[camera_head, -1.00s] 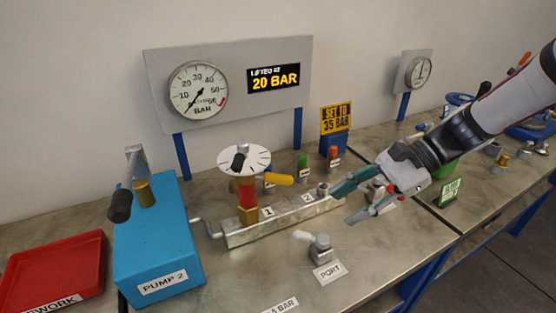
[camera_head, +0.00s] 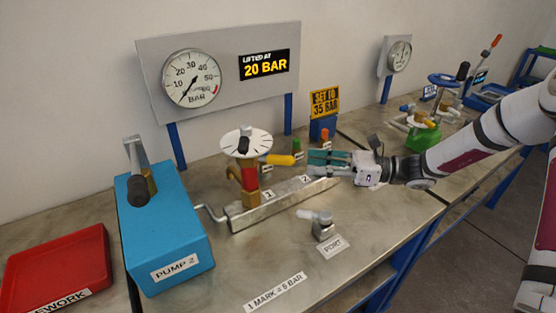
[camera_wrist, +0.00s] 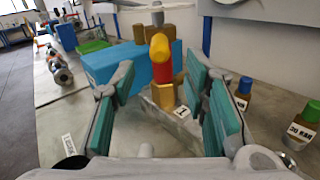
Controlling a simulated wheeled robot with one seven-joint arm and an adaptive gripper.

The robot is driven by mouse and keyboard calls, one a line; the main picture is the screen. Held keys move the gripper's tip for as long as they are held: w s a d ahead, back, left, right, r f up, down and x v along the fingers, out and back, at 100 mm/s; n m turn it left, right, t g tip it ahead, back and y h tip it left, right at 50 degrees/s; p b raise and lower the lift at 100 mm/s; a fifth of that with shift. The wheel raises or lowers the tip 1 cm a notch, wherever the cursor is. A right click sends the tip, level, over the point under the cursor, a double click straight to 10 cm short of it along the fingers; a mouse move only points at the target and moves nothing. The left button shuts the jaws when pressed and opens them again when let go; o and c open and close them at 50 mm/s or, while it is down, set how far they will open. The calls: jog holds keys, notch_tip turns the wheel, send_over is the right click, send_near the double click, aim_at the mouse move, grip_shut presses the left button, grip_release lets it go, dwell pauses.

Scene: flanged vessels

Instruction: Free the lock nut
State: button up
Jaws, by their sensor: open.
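The valve stands on the metal block (camera_head: 285,204) near label 1. It has a brass base (camera_head: 249,199), a red body (camera_head: 249,178), a white marked dial (camera_head: 246,142) on top and a yellow lever (camera_head: 279,160) sticking out to the right. I cannot make out a separate lock nut for certain. My gripper (camera_head: 314,158) is open, roughly level, right of the lever's end and apart from it. In the wrist view, the lever's rounded end (camera_wrist: 160,46) points towards me, ahead of and between the teal fingers (camera_wrist: 163,108), near their upper edges.
Small green- and orange-topped parts (camera_head: 326,135) stand behind the fingers. A blue pump (camera_head: 165,235) and red tray (camera_head: 60,270) are left. A port fitting (camera_head: 322,227) stands in front of the block. The gauge panel (camera_head: 225,80) is behind; its display reads 20 BAR.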

aim_at(268, 159)
jog(key=a, duration=0.6)
jog(key=w+a+p, duration=0.1)
jog(key=a, duration=0.2)
jog(key=shift+a, duration=0.25)
grip_shut()
